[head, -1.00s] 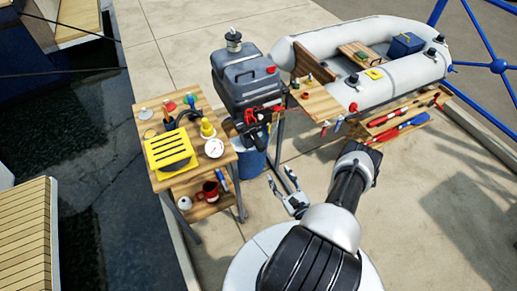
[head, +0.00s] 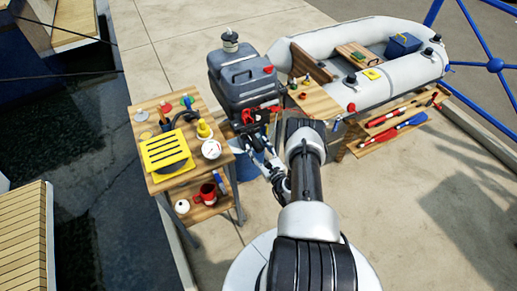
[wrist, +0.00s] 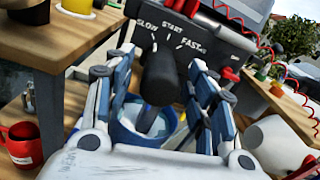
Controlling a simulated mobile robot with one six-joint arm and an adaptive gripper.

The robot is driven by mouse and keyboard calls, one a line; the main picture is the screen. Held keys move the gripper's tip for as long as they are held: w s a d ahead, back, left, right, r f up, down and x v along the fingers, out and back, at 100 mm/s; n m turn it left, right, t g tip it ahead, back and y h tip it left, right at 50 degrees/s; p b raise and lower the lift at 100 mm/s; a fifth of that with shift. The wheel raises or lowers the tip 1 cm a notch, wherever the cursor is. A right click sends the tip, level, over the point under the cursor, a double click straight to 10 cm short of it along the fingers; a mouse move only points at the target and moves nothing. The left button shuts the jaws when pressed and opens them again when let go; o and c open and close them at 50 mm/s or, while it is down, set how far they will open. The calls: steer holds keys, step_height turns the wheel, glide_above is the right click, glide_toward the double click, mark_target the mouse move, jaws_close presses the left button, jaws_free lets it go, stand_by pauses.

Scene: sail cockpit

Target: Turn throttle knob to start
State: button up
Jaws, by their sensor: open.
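The throttle knob (wrist: 160,76) is a black cylindrical grip in the middle of the wrist view. Behind it, a dark panel (wrist: 225,52) carries the white labels SLOW at left, START in the middle and FAST at right. I cannot tell which label the knob is set to. My gripper (wrist: 161,70) is open, with one finger on each side of the knob; I cannot tell whether either touches it. In the head view, my gripper (head: 257,146) is just below the grey outboard motor (head: 240,82), and the knob is not clear there.
A wooden table (head: 205,172) with a yellow slatted box (head: 163,151) stands left of the gripper. A red mug (head: 207,194) is on its lower shelf. A blue bucket (wrist: 126,118) is below the knob. A grey inflatable boat (head: 330,45) lies beyond at right.

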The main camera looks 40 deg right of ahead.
steer(key=c, duration=1.1)
